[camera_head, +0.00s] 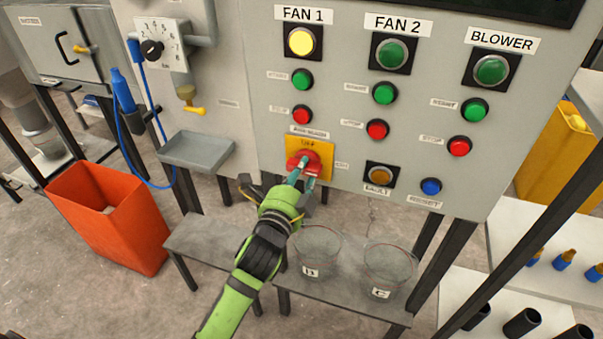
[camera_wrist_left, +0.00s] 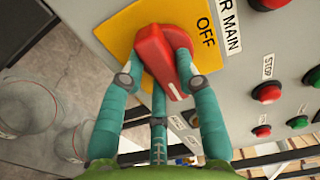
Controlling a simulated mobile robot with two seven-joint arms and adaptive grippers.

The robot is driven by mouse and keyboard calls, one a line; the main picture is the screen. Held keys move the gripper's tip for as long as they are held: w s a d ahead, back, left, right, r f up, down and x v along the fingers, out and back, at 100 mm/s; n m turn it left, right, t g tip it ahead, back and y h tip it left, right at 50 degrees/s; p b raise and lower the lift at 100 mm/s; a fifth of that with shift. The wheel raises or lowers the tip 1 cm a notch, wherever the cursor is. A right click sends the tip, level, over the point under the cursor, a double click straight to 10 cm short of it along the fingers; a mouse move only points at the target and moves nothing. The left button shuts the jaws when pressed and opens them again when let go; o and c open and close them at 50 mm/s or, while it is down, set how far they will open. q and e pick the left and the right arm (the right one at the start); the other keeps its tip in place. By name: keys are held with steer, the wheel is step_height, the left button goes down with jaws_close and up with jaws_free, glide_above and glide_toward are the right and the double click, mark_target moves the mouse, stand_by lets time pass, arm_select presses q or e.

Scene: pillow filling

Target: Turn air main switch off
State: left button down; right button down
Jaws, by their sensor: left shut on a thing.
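The air main switch (camera_head: 303,161) is a red rotary handle on a yellow plate (camera_head: 327,147) low on the grey control panel. In the left wrist view the red handle (camera_wrist_left: 152,48) lies at a tilt on the yellow plate (camera_wrist_left: 118,27). The word OFF is on the plate to the right of the handle. A white mark shows near the handle's lower end. My left gripper (camera_head: 301,179) is at the switch, its teal fingers on both sides of the handle, shut on it. The fingers hide part of the handle. My right gripper is not in view.
Green and red buttons sit above and right of the switch, with an orange fault lamp (camera_head: 379,175) and a blue button (camera_head: 431,186). Clear containers D (camera_head: 318,250) and C (camera_head: 388,270) stand below. A grey tray (camera_head: 197,150) is at left.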

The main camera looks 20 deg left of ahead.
arm_select(q)
steer(key=n+p, duration=0.1)
steer(key=n, duration=0.2)
steer(key=shift+d+r+n+p, duration=0.1)
steer(key=shift+r+n+p, duration=0.05)
steer(key=shift+n+p, duration=0.25)
steer(key=n+p, duration=0.2)
steer(key=n, duration=0.3)
steer(key=shift+d+n, duration=0.15)
steer(key=shift+n, duration=0.15)
steer(key=n+p, duration=0.2)
steer(key=n, duration=0.2)
steer(key=shift+r+n, duration=0.15)
steer(key=shift+n, duration=0.15)
steer(key=shift+n+p, duration=1.05)
steer(key=shift+n, duration=0.85)
steer(key=c, duration=0.9)
jaws_free()
